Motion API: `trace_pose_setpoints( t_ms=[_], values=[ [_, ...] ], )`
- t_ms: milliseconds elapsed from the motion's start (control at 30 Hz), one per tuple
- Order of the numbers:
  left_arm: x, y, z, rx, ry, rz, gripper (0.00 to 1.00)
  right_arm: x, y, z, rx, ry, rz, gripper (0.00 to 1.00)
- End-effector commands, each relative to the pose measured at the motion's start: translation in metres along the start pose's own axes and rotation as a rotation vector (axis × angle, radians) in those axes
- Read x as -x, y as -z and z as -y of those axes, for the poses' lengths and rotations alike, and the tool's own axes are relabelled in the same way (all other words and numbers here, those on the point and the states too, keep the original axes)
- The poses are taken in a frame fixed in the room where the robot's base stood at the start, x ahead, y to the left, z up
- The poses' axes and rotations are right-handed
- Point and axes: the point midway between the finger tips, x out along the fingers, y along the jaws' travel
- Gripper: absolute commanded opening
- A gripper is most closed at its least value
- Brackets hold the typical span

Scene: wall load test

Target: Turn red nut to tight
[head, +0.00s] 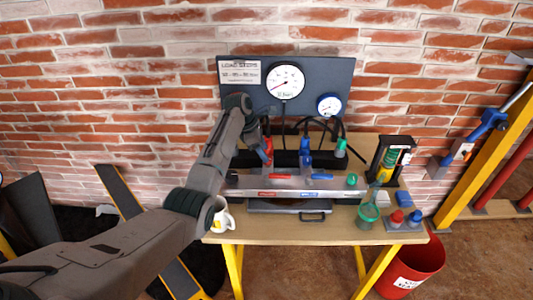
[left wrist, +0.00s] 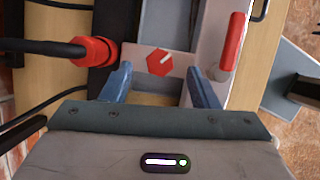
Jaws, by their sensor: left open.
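The red nut (left wrist: 160,62) is a hexagon with a white mark line, on a grey plate in the left wrist view. My left gripper (left wrist: 160,70) is open, with one blue finger to each side of the nut. The fingertips are near it, and I cannot tell whether they touch it. In the head view my left arm reaches down to the left end of the grey manifold on the table, and the nut is hidden or too small to tell there. My right gripper is in neither view.
A red hose connector (left wrist: 95,52) is left of the nut and a red lever (left wrist: 233,42) is right of it. The table (head: 330,233) holds a white mug (head: 222,216), a green funnel-like container (head: 368,212) and a dark tray. Gauges (head: 286,83) hang behind. A red bucket (head: 411,268) stands right.

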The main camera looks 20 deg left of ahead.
Motion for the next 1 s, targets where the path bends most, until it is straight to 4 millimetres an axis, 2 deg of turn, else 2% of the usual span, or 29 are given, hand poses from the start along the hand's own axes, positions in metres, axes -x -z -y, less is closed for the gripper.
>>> trace_pose_setpoints(
  t_ms=[100, 300, 567, 800, 1000],
  values=[
    [-0.017, 0.000, 0.000, 0.000, 0.003, 0.000, 0.55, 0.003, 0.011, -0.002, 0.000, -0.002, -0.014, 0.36],
    [-0.031, 0.000, 0.000, -0.001, -0.001, 0.001, 0.55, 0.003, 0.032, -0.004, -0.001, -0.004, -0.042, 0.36],
    [-0.032, 0.000, 0.000, -0.001, -0.001, 0.000, 0.55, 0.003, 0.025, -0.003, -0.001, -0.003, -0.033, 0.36],
    [-0.032, 0.000, 0.000, -0.001, -0.001, 0.000, 0.10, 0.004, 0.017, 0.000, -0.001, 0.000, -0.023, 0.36],
    [-0.032, 0.000, 0.000, -0.009, 0.003, 0.000, 0.10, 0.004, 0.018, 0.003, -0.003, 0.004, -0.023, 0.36]
  ],
)
